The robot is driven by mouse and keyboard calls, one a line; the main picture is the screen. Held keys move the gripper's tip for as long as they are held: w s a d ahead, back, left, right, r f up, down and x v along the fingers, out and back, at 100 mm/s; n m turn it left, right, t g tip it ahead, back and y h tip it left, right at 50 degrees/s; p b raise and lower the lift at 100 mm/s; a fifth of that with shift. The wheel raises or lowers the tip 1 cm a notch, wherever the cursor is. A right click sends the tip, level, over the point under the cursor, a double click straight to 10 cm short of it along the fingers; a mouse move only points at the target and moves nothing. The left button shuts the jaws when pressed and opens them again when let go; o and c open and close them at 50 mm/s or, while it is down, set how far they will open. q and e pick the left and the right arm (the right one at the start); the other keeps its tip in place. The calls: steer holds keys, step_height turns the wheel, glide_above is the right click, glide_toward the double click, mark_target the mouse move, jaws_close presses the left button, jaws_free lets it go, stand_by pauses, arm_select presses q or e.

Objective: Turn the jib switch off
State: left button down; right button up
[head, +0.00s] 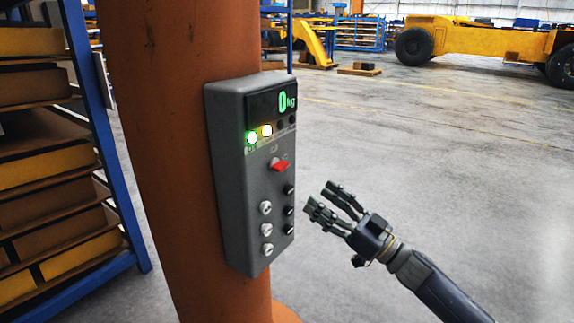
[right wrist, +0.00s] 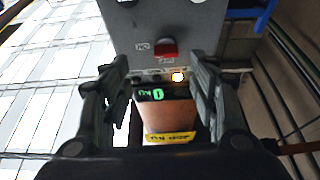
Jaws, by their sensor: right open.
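A grey control box (head: 240,180) is fixed to an orange column (head: 160,130). My left gripper is not in view.
Several white knobs (head: 266,230) and black buttons (head: 289,210) sit on the box below the red knob. A blue rack (head: 100,140) with boards stands at the left. The floor (head: 440,160) right of the box is clear. A yellow vehicle (head: 480,40) is far behind.

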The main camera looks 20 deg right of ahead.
mark_target(284, 167)
steer(key=w+a+r+p, duration=0.1)
steer(key=w+a+r, duration=0.1)
steer(key=w+a+r+p, duration=0.1)
steer(key=a+r, duration=0.1)
steer(key=shift+w+a+p, duration=0.2)
steer(key=shift+w+p, duration=0.1)
steer(key=shift+w, duration=0.05)
steer(key=x, duration=0.2)
steer(key=p+x, duration=0.1)
steer(key=shift+w+a+f, duration=0.15)
steer(key=shift+w+a, duration=0.1)
steer(key=shift+w, duration=0.2)
steer(key=shift+c, duration=0.8)
steer(key=c, duration=0.9)
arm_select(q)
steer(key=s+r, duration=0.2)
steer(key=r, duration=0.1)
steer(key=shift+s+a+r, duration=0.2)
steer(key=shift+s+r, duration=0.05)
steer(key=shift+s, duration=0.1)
